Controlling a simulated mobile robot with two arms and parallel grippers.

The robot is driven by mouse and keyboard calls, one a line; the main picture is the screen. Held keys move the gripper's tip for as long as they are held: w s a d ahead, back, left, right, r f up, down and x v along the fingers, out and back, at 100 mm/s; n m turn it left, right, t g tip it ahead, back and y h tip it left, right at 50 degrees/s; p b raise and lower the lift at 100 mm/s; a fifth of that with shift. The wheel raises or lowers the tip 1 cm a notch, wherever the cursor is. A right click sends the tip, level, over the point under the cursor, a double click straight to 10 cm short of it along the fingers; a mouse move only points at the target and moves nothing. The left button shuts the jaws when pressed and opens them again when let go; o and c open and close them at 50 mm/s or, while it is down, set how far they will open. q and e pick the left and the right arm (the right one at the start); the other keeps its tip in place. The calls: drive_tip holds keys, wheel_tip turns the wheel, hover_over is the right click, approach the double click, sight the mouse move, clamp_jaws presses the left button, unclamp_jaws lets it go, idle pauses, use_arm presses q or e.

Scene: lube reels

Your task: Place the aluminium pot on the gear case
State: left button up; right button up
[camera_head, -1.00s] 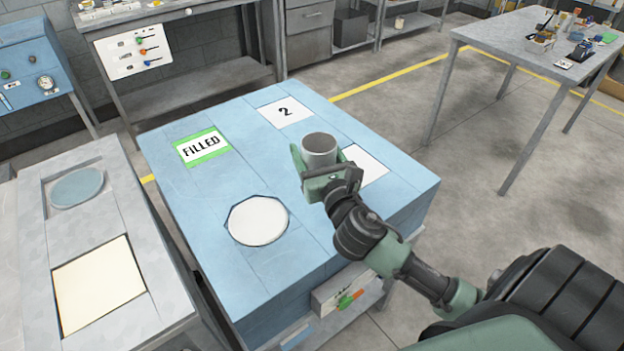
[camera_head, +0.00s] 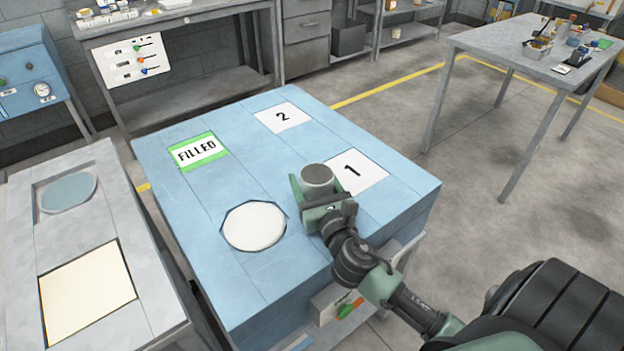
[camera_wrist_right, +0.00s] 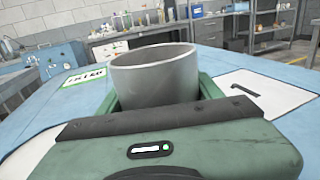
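The aluminium pot (camera_head: 318,176) is a small grey cylinder, upright between the fingers of my right gripper (camera_head: 322,195). In the right wrist view the pot (camera_wrist_right: 155,82) shows its open rim, with green fingers on both sides. The pot is over the blue block (camera_head: 210,210), left of the white square marked 1 (camera_head: 352,172) and right of a white round patch (camera_head: 254,226). No label names the gear case; the blue block may be it. The pot's base is hidden, so I cannot tell whether it touches the block. My left gripper is out of view.
A grey bench (camera_head: 120,225) stands at left. A grey table (camera_head: 480,45) with small items stands at back right. Open floor lies between.

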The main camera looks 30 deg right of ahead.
drive_tip(key=o, duration=0.3)
drive_tip(key=shift+r, duration=0.15)
drive_tip(key=b+v, duration=0.1)
drive_tip(key=v, duration=1)
drive_tip(key=shift+s+b, duration=0.1)
drive_tip(key=shift+b, duration=0.25)
drive_tip(key=shift+s, duration=0.35)
